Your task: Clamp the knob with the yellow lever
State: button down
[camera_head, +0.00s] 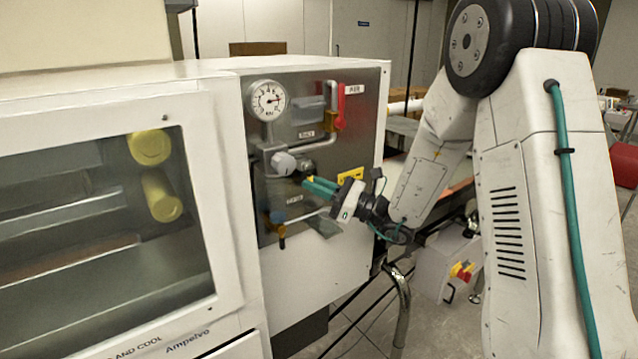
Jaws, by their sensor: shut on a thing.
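My gripper (309,184), with green fingers, reaches in from the right to the steel panel. It is shut on the small yellow lever (311,179), of which only a bit shows at the fingertips. The round grey knob (283,163) is just left of and above the fingertips, on the pipework. The fingers hide most of the lever, and I cannot tell its exact angle or whether it touches the knob.
A pressure gauge (267,100) sits above the knob. A red handle (341,105) is at the panel's upper right, and a yellow plate (350,176) is close behind my gripper. A blue-and-brass fitting (279,228) is below. A glazed white cabinet (225,215) stands left.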

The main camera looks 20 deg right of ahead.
jog(key=shift+s+a+m+t, duration=0.1)
jog(key=shift+a+m+t, duration=0.15)
jog(key=shift+m+t, duration=0.4)
jog(key=shift+m, duration=0.25)
jog(key=c, duration=1.5)
grip_release()
jog(key=shift+o, duration=0.2)
jog(key=v, duration=0.7)
jog(key=shift+s+d+f, duration=0.25)
